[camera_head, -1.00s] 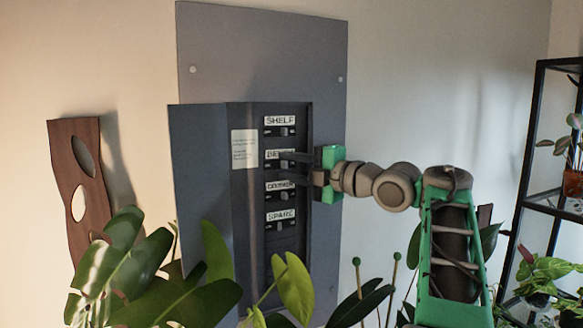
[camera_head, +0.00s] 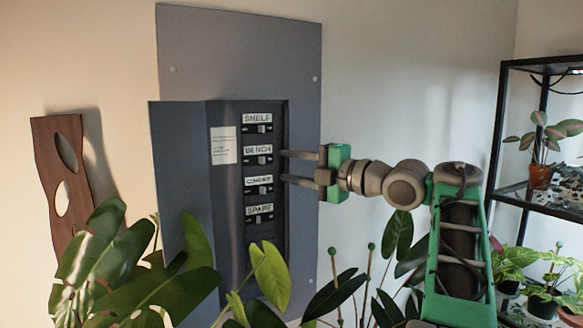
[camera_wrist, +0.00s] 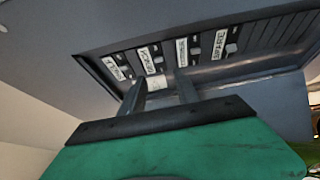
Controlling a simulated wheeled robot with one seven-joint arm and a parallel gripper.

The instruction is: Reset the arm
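My gripper (camera_head: 284,166) is at the right side of an open grey breaker panel (camera_head: 268,58). Its two fingers are spread apart with nothing between them. The tips overlap the panel's right inner edge, to the right of the switches. The panel has labelled rows: SHELF (camera_head: 257,118), BENCH (camera_head: 258,149), a third label (camera_head: 258,180) too small to read surely, and SPARE (camera_head: 260,210). Each has a small switch below it. In the wrist view, the two fingers (camera_wrist: 160,88) point toward the panel face, apart and empty, with the labels beyond them.
Large-leaved plants (camera_head: 140,270) fill the foreground below the panel. The panel door (camera_head: 182,190) stands open to the left. A wooden wall piece (camera_head: 48,165) hangs at far left. A black shelf (camera_head: 545,205) with potted plants stands at right. Bare wall (camera_head: 420,80) lies above my arm.

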